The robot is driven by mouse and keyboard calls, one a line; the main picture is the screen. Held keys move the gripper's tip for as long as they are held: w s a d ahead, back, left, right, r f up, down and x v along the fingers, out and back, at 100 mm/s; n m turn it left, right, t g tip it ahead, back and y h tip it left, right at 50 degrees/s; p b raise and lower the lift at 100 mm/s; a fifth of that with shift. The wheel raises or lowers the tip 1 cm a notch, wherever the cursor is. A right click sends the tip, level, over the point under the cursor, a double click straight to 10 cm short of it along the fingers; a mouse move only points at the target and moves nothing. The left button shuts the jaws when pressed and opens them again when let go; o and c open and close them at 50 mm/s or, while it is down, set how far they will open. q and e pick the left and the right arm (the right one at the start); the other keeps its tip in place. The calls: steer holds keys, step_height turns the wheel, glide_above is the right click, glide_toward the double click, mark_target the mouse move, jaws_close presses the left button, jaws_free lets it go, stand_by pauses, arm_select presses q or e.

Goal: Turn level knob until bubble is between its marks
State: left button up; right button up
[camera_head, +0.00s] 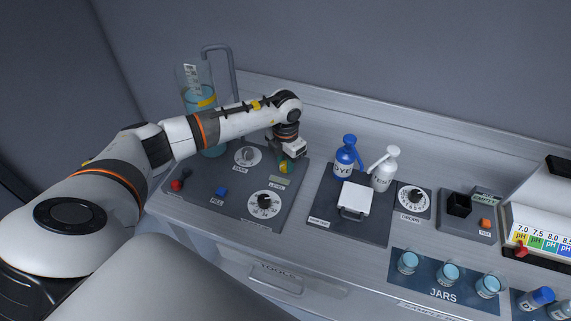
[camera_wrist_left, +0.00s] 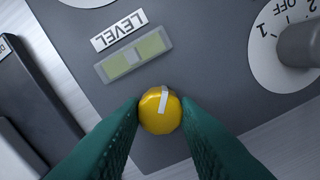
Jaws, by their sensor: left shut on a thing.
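The yellow level knob (camera_wrist_left: 160,112) with a white pointer stripe sits between the green fingertips of my left gripper (camera_wrist_left: 160,118), which is shut on it. In the head view my left gripper (camera_head: 286,164) reaches down to the panel from above. The level window (camera_wrist_left: 134,55) lies just beyond the knob, beside the LEVEL label (camera_wrist_left: 118,32). In the head view the window (camera_head: 281,181) is small. My right gripper is not in view.
A numbered dial (camera_head: 265,203), a blue button (camera_head: 221,191) and a red knob (camera_head: 177,185) share the panel. A water-filled cylinder (camera_head: 205,105) stands behind my arm. Blue (camera_head: 346,158) and white (camera_head: 384,168) pump bottles stand to the right.

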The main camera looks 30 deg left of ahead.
mark_target(285, 164)
arm_select(q)
steer(key=o, duration=1)
steer(key=shift+c, duration=0.2)
steer(key=shift+r, duration=0.1)
steer(key=shift+r, duration=0.3)
step_height(285, 164, up, 11)
steer(key=b, duration=0.4)
steer(key=shift+r, duration=0.15)
